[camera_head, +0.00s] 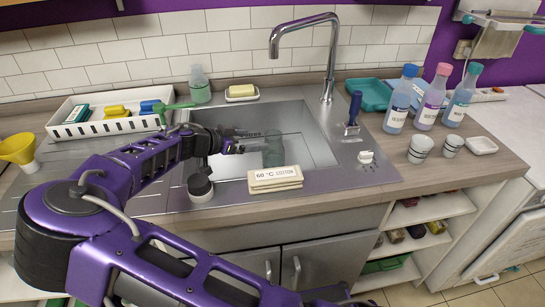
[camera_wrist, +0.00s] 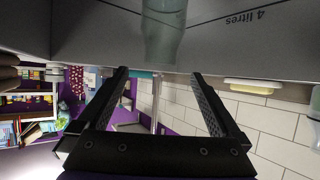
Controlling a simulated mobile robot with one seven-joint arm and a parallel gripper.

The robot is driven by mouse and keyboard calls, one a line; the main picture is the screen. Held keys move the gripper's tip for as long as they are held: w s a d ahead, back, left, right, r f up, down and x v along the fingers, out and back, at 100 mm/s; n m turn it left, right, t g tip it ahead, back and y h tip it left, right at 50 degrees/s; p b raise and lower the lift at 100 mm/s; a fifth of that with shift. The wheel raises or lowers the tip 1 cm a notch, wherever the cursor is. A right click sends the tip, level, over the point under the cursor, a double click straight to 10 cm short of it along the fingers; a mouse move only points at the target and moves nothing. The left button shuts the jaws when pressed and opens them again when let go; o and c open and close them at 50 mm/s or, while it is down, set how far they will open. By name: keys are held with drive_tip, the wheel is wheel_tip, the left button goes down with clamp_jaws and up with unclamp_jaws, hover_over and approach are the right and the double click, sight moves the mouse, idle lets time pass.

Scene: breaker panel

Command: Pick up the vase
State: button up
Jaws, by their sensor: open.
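A translucent greenish vessel, which looks like the vase (camera_head: 272,148), stands in the sink basin toward its right side. It also shows at the top of the wrist view (camera_wrist: 163,32), cut off by the frame edge and lying between the lines of my two fingers. My gripper (camera_head: 243,140) is over the basin, just left of the vase, with its fingers pointing toward it. In the wrist view my gripper (camera_wrist: 160,74) is open with nothing between its fingers. A gap shows between the fingertips and the vase.
The sink rim (camera_head: 330,178) surrounds the basin, and a tall faucet (camera_head: 329,60) rises behind it. A soap dish (camera_head: 241,93) and green bottle (camera_head: 200,85) stand behind. Several bottles and cups stand on the right.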

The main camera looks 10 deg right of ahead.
sight(267, 139)
drive_tip(key=x, duration=0.8)
drive_tip(key=shift+f+x, duration=0.2)
drive_tip(key=shift+x, duration=2.65)
drive_tip(key=shift+s+a, duration=0.1)
clamp_jaws()
